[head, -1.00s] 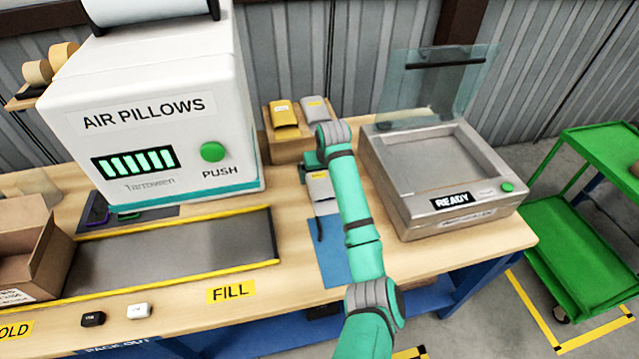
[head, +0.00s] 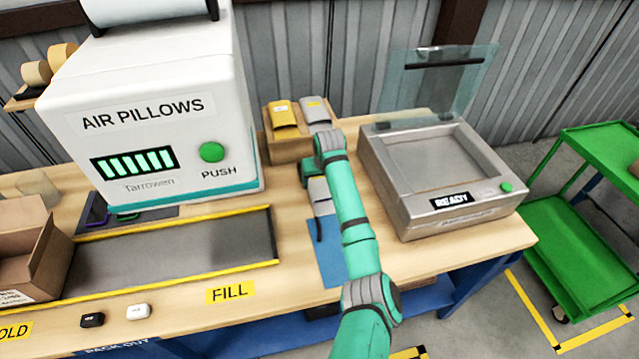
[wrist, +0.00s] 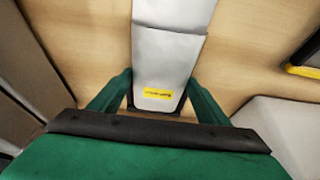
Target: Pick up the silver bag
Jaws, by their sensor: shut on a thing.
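A silver bag (head: 321,196) with a yellow label lies in the middle of the table, between the air pillow machine and the sealer. My arm partly covers it in the head view. In the wrist view the silver bag (wrist: 168,62) runs between the two green fingers of my gripper (wrist: 158,88), its label end closest to the palm. My gripper (head: 309,174) is shut on this bag near that end. I cannot tell whether the bag touches the table. A second silver bag (head: 317,112) rests on a wooden block behind.
A yellow bag (head: 282,114) sits on the same block (head: 290,150). The AIR PILLOWS machine (head: 150,120) stands left, the grey sealer (head: 400,195) with its raised clear lid right. A blue mat (head: 328,262) lies in front. A conveyor (head: 180,250) is at the left.

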